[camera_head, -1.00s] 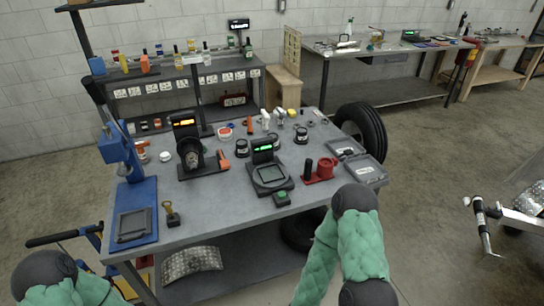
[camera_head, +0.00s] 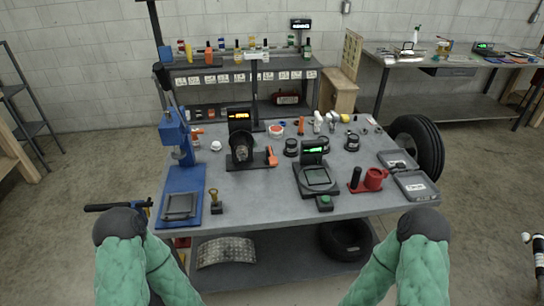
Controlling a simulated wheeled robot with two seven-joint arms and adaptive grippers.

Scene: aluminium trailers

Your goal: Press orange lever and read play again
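A dark device (camera_head: 241,152) with a round drum stands on the grey workbench, left of its middle. An orange lever (camera_head: 271,156) sticks up at its right side. Above the drum is a small black display (camera_head: 239,116) with lit orange characters, too small to read. A second device (camera_head: 317,177) to the right has a display with lit green characters (camera_head: 313,148) and a green button (camera_head: 325,200). My two arms, in green sleeves, come in at the bottom left and bottom right, short of the bench.
A blue press (camera_head: 182,170) stands at the left end of the grey workbench (camera_head: 260,202). A red holder (camera_head: 372,180) and grey cases (camera_head: 415,186) lie at the right. Small parts line the back. The bench's front middle is mostly clear. A tyre (camera_head: 420,142) stands behind its right end.

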